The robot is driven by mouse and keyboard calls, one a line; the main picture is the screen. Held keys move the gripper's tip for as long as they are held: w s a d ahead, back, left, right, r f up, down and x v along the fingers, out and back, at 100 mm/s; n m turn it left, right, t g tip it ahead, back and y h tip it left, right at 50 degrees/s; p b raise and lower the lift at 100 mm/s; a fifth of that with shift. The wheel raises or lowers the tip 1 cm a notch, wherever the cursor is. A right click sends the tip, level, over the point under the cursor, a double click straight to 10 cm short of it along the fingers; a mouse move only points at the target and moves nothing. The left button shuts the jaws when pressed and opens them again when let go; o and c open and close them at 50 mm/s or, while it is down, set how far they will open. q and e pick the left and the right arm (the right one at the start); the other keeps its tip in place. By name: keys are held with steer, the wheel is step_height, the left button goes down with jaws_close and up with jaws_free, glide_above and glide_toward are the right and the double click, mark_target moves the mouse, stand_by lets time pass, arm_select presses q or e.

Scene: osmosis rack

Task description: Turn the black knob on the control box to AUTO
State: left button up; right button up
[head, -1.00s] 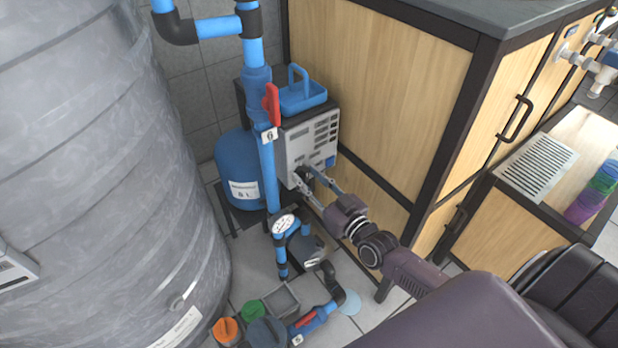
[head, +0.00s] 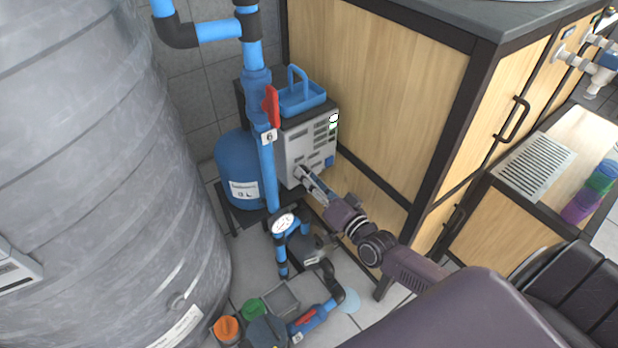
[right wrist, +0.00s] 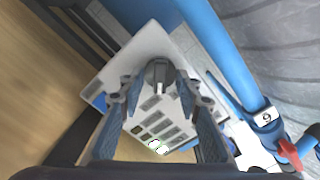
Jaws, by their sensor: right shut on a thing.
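The control box (head: 296,146) is a light grey panel with vents and labels, standing behind the blue pipe in the head view. My right gripper (head: 302,176) is at the lower part of its front and is shut on the knob. In the right wrist view, the knob (right wrist: 159,73) is dark grey with a lighter pointer bar and sits between the fingertips of my right gripper (right wrist: 159,88). The AUTO mark cannot be read. Green lights glow on the box (right wrist: 150,45) in the wrist view. The fingers hide the knob in the head view. My left gripper is not in view.
A blue pipe (head: 268,180) with a red valve handle (head: 271,106) runs close to the left of the box. A blue basket (head: 303,98) sits on top. A large grey tank (head: 100,180) fills the left, and a wooden cabinet (head: 390,90) stands to the right.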

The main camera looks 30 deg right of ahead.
steer(key=shift+m, duration=0.5)
steer(key=o, duration=1.2)
steer(key=shift+c, duration=0.2)
steer(key=shift+s, duration=0.1)
steer(key=s+d, duration=0.1)
steer(key=s, duration=1)
steer(key=shift+s+d, duration=0.35)
